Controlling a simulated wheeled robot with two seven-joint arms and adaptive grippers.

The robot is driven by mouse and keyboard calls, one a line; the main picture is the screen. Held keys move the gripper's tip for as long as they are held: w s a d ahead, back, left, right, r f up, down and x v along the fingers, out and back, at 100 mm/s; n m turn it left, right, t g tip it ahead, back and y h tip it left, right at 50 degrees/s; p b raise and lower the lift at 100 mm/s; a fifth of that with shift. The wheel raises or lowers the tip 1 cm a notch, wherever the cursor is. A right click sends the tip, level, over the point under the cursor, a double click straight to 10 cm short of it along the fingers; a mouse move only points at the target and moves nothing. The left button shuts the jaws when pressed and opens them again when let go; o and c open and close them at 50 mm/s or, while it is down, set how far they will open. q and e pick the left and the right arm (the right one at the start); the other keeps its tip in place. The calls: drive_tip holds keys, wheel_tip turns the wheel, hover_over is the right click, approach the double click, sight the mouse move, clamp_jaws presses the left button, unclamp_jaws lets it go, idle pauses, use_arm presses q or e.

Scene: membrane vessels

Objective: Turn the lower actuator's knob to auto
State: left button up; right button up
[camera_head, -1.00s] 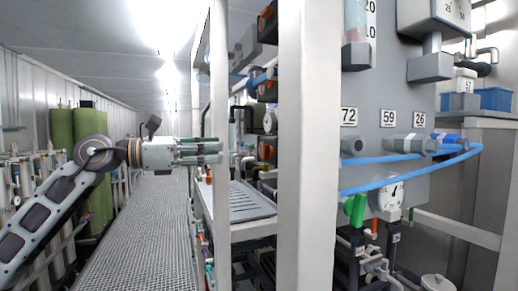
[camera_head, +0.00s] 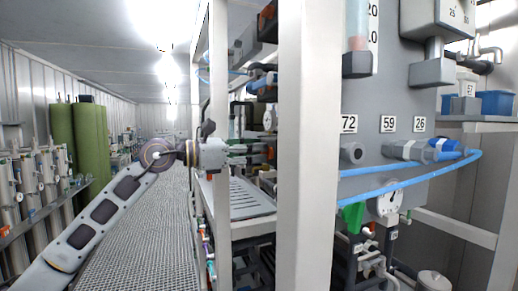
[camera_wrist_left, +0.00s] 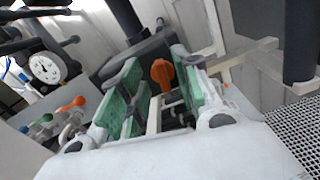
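My left gripper (camera_head: 262,153) reaches level from the left, past the white front post and into the rack. In the left wrist view its fingers with green pads (camera_wrist_left: 156,66) are apart, with nothing gripped. An orange knob (camera_wrist_left: 162,74) on a dark body (camera_wrist_left: 120,70) shows ahead, between the fingertips in the picture; I cannot tell whether they touch it. In the head view a bit of orange (camera_head: 271,153) shows at the fingertips, mostly hidden. No auto marking is readable. My right gripper is not in view.
White posts (camera_head: 305,150) stand close beside my left arm. A grey perforated shelf (camera_head: 248,198) lies below the gripper. A pressure gauge (camera_wrist_left: 45,67) and an orange-handled valve (camera_wrist_left: 72,104) are at the left in the wrist view. The grated aisle (camera_head: 135,240) is clear.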

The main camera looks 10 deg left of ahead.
use_arm(q)
drive_tip(key=shift+x, duration=0.8)
clamp_jaws()
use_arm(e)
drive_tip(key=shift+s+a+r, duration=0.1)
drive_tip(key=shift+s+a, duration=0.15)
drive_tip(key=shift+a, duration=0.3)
